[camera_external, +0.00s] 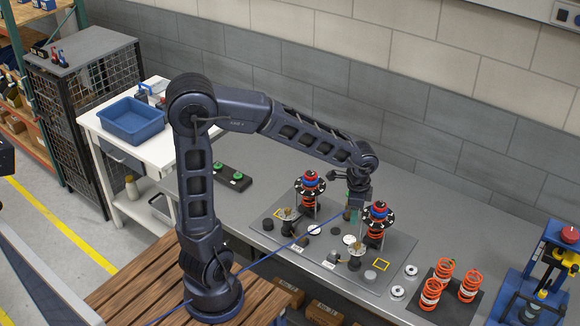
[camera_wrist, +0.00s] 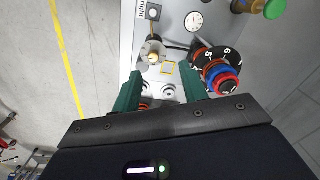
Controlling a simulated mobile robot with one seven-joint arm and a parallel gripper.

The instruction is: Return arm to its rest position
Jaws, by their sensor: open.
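My arm reaches out over the grey workbench in the external view. My gripper (camera_external: 352,212) points down between two spring assemblies, just left of the nearer one. Its green fingers also show in the wrist view (camera_wrist: 160,84), apart, with nothing between their tips. The nearer spring assembly (camera_external: 377,212) has an orange coil, a black disc and a blue and red top. It also stands right of the fingers in the wrist view (camera_wrist: 221,74). The farther spring assembly (camera_external: 310,184) looks alike. Whether the gripper touches either one is unclear.
Small posts (camera_external: 355,256), discs and a yellow square outline (camera_external: 381,264) lie on the fixture plate (camera_external: 300,262). Several loose orange springs (camera_external: 431,293) stand at the front right, beside a blue press (camera_external: 545,280). A blue bin (camera_external: 132,120) sits on the white side table.

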